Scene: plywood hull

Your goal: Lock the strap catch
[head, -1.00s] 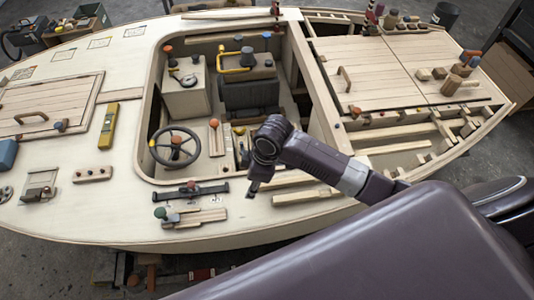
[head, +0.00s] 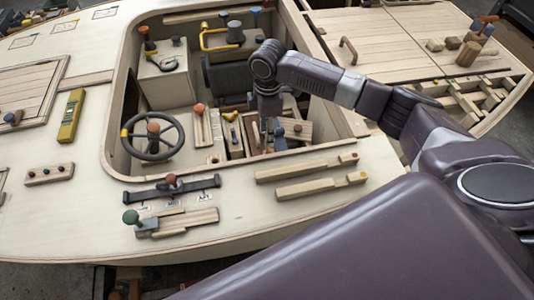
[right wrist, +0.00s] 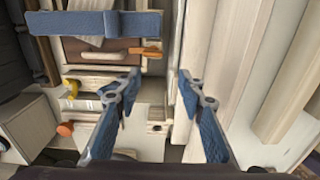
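A brown case (right wrist: 75,52) with a pale handle (right wrist: 103,55) and a small orange lever (right wrist: 146,51) shows in the right wrist view. A wide blue strap (right wrist: 60,24) runs across the top of that view. The orange lever may be the catch; I cannot tell whether it is locked. My right gripper (right wrist: 160,82) is open and empty, its blue-padded fingers apart, with the lever just beyond the tips. In the head view my right gripper (head: 268,128) reaches down into the cockpit, partly hiding the case. My left gripper is not in view.
A steering wheel (head: 153,137) and an orange-knobbed lever (head: 200,122) stand left of my right gripper. The cockpit rim (head: 230,172) and loose wooden bars (head: 305,168) lie on the near side. A dark seat (head: 228,76) is behind.

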